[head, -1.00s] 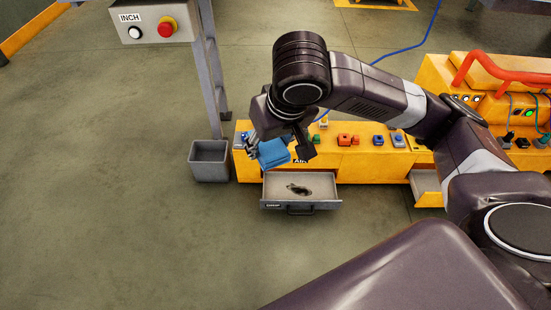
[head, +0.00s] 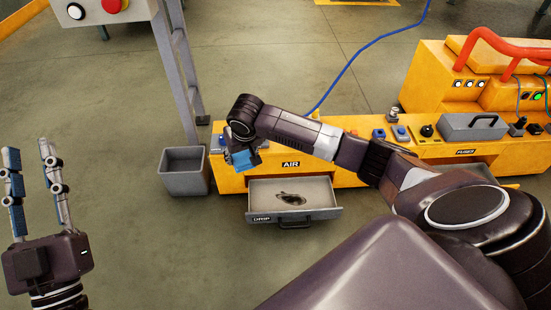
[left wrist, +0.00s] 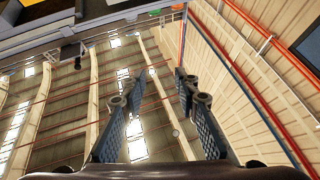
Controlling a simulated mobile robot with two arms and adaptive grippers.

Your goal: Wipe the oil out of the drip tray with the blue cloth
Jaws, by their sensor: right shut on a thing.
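The drip tray (head: 322,190) is a pulled-out grey drawer under the AIR label, with a dark oil patch (head: 290,199) on its floor. My right gripper (head: 243,148) is shut on the blue cloth (head: 240,162). It holds the cloth above and left of the tray, in front of the yellow bench; the cloth's exact height is unclear. My left gripper (head: 33,150) is upright at the far left, open and empty, well away from the tray.
A grey open bin (head: 185,180) stands on the floor left of the bench (head: 234,184). A grey post (head: 172,80) with a button box (head: 100,10) rises behind it. A grey case (head: 473,127) sits on the bench at right. The floor in front is clear.

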